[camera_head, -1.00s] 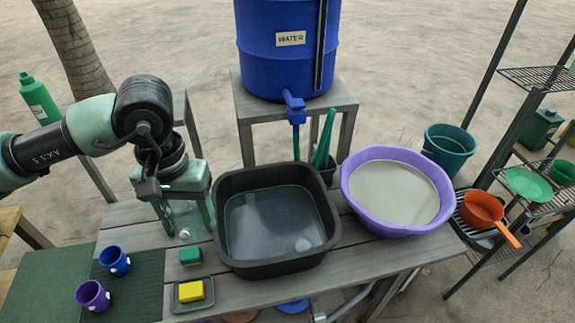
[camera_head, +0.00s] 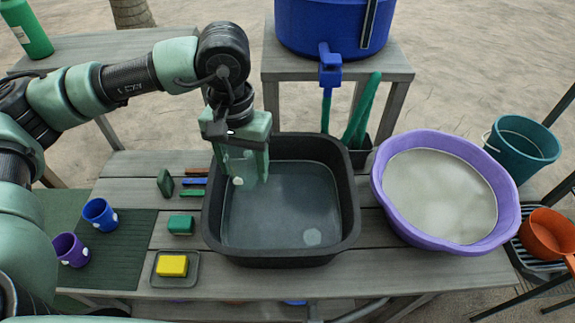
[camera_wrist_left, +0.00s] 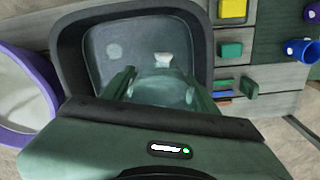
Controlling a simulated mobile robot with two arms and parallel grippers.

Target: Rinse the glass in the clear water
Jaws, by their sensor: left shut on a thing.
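My left gripper (camera_head: 243,166) is shut on a see-through drinking glass (camera_head: 238,170), pointing down over the left part of the black basin (camera_head: 355,215). In the left wrist view the glass (camera_wrist_left: 160,92) is between the fingers, with a whitish patch at its far end. The black basin holds dark, see-through water (camera_head: 290,215) with a pale round spot near its front. I cannot tell whether the glass touches the water. The purple basin (camera_head: 385,205) to the right holds cloudy grey-beige water (camera_head: 440,190). My right gripper is not in view.
Left of the black basin are a green sponge (camera_head: 181,225), a yellow sponge (camera_head: 172,266) on a dish, and several small brushes or blocks. Blue (camera_head: 100,214) and purple (camera_head: 70,250) cups stand on a dark mat. The blue water barrel's tap (camera_head: 329,70) is behind the basin.

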